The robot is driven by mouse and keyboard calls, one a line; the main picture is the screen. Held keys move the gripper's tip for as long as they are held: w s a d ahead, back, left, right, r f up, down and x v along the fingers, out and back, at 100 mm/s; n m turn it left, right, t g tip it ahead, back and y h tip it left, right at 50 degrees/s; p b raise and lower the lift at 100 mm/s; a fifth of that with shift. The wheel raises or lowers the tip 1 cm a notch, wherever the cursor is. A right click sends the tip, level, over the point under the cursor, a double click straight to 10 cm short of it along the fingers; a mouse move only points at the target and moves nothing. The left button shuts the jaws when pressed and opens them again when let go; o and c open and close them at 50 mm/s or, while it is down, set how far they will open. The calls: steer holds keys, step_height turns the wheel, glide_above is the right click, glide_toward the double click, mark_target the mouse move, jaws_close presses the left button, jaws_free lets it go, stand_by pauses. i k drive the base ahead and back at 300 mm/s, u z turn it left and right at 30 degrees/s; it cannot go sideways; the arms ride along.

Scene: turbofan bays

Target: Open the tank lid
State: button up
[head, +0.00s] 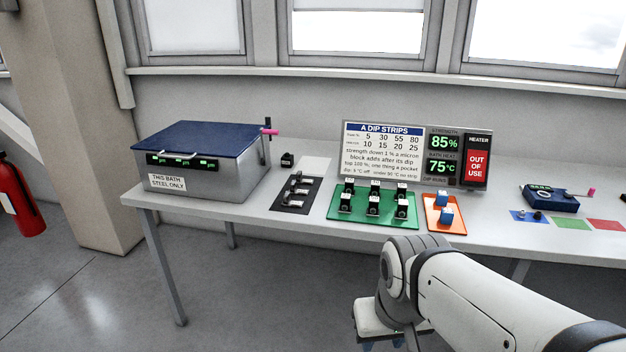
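The tank (225,186) is a grey steel box at the left end of the bench, labelled "THIS BATH STEEL ONLY". Its dark blue lid (205,138) lies flat over the top and looks closed. A pink handle (270,132) on a dark post stands at the tank's right rear corner. Green lit displays run along the front below the lid. My gripper (384,346) is at the bottom edge, in front of the bench and well to the right of the tank. Its fingers are mostly cut off by the frame, so their opening is hidden.
A green tray (373,221) with several black-and-white blocks, an orange tray (457,226) with blue blocks, and a dark mat (290,207) with metal parts lie right of the tank. A sign board (383,150) stands behind. A blue device (552,201) sits farther right. Floor is clear at front left.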

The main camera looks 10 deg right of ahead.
mark_target(230, 140)
steer(key=z, duration=0.3)
steer(key=i, duration=1.6)
steer(key=u, duration=0.6)
steer(key=k, duration=0.7)
steer(key=u, duration=0.2)
steer(key=i, duration=0.75)
steer(key=z, duration=0.1)
